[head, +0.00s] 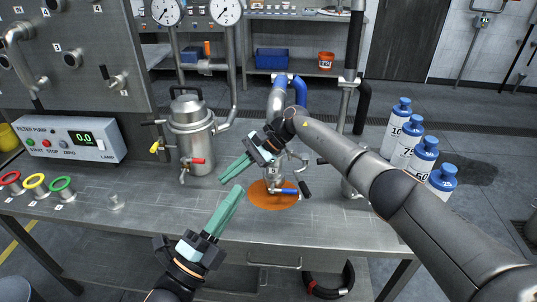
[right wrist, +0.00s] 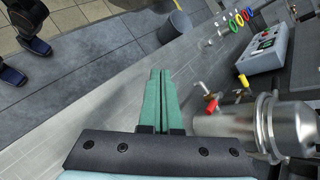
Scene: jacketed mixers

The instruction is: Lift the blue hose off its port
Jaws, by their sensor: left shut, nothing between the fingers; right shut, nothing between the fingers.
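A short curved blue hose (head: 300,90) shows beside a steel pipe behind the right arm's wrist. Its lower end is hidden there, so I cannot tell how it sits on its port. My right gripper (head: 223,182) is shut and empty, pointing down-left over the bench, in front of and left of the hose. In the right wrist view its teal fingers (right wrist: 160,73) are together. My left gripper (head: 236,189) is shut and empty, low at the front of the bench, just below the right fingertips in the picture. Neither gripper touches the hose.
A steel vessel (head: 192,135) with red and yellow valve handles stands left of the right gripper. An orange disc (head: 265,202) lies under partly hidden fittings with a blue lever (head: 284,191). Blue-capped bottles (head: 404,147) stand at right.

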